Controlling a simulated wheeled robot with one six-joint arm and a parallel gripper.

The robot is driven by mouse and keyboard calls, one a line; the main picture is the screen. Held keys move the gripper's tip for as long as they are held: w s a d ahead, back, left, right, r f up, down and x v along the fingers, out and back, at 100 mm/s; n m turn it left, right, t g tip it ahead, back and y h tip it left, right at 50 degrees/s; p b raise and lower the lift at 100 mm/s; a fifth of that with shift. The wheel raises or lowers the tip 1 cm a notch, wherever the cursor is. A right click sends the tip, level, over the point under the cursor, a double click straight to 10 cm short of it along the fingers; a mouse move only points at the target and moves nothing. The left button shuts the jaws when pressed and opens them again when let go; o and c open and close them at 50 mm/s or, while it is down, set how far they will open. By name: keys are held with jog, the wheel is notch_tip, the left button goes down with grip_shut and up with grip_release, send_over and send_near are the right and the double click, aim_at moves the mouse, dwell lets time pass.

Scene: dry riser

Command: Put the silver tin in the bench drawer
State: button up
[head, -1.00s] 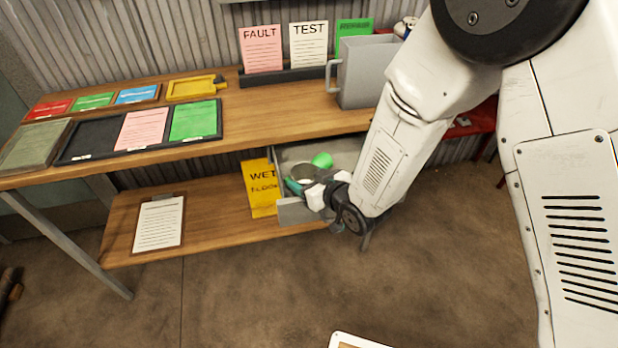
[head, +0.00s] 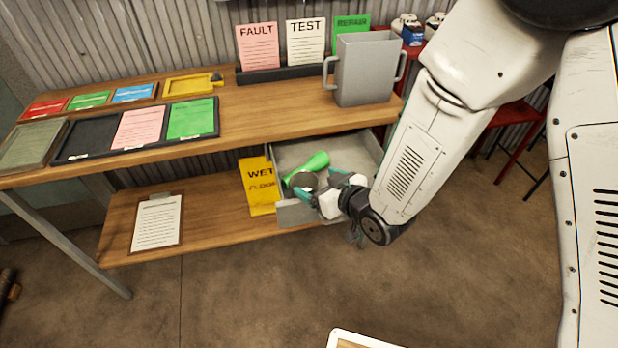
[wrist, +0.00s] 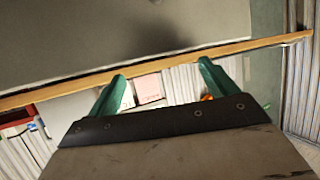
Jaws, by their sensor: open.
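The silver tin (head: 306,181) shows as a small round grey shape at the front of the open bench drawer (head: 296,214). My gripper (head: 317,187) is at the drawer's front right of the tin, its teal fingers spread near it. Whether they touch the tin, or whether it rests on the drawer floor, I cannot tell. In the wrist view the fingers (wrist: 161,85) are apart with no tin visible between them. The gripper hides part of the drawer front.
A green object (head: 308,167) lies in the drawer behind the tin. A yellow wet-floor sign (head: 258,187) stands left of the drawer on the lower shelf. A large grey two-handled container (head: 367,70) stands on the bench above. A red stool (head: 513,112) is at right.

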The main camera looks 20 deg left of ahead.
jog(key=v, duration=0.6)
jog(key=shift+r, duration=0.1)
jog(key=w+d+r+m+h, duration=0.2)
jog(key=d+r+m+h, duration=0.3)
jog(key=d, duration=0.6)
jog(key=w+d+r+m+h, duration=0.1)
jog(key=w+d+r+h, duration=0.15)
jog(key=d+r, duration=0.6)
jog(key=s+d+r+m+g+h, duration=0.1)
jog(key=s+d+r+m+g, duration=0.1)
jog(key=s+d, duration=0.5)
jog(key=s+d+r+m+g+h, duration=0.2)
jog(key=s+d+r+g, duration=0.2)
jog(key=s, duration=1.1)
jog(key=d+r, duration=0.2)
jog(key=d, duration=0.2)
jog(key=shift+s+d+r+m+g, duration=0.2)
jog(key=shift+s+d+m+g, duration=0.1)
jog(key=shift+m, duration=0.1)
